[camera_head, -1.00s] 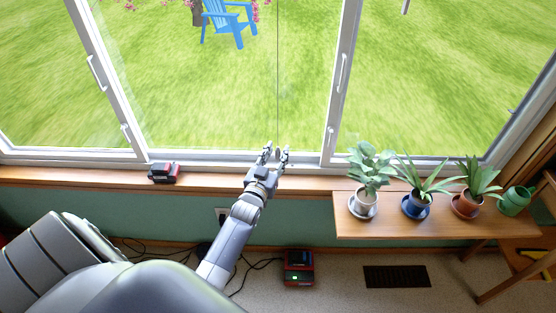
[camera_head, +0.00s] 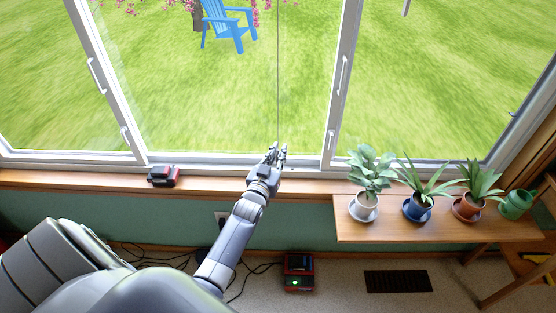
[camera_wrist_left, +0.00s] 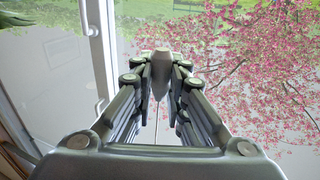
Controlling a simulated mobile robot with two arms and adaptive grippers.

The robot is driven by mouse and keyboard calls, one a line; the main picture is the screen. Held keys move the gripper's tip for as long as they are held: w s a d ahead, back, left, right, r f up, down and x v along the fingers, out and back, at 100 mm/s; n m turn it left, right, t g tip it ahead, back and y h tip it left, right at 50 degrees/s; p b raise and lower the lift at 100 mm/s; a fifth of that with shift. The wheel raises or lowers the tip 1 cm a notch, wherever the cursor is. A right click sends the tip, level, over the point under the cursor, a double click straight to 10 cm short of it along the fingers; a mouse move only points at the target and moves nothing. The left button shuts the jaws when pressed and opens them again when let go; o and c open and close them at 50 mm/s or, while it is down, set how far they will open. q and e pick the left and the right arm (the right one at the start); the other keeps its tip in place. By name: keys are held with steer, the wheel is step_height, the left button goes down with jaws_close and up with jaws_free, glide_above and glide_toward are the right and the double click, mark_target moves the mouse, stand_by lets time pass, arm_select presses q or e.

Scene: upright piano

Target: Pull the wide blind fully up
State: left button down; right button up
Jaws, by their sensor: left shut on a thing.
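A thin dark pull cord (camera_head: 278,80) hangs straight down in front of the middle window pane. My left gripper (camera_head: 277,149) is at its lower end, just above the sill. In the left wrist view, the left gripper (camera_wrist_left: 161,75) is shut on a grey tapered cord pull (camera_wrist_left: 161,62). A thin length of cord (camera_wrist_left: 157,120) shows between the fingers. The wide blind itself is in neither view. My right gripper is not in view.
A wooden sill (camera_head: 80,178) runs below the window, with a red and black battery (camera_head: 163,175) on it. A wooden shelf (camera_head: 440,229) to the right carries several potted plants and a green watering can (camera_head: 515,203). A red and black charger (camera_head: 299,271) is on the floor.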

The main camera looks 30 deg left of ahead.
arm_select(q)
step_height(320, 180, down, 9)
steer(key=b, duration=0.6)
steer(key=shift+f+b, duration=0.2)
steer(key=shift+b, duration=0.2)
step_height(320, 180, down, 9)
steer(key=b, duration=0.7)
steer(key=shift+s+b, duration=0.1)
steer(key=shift+b, duration=0.2)
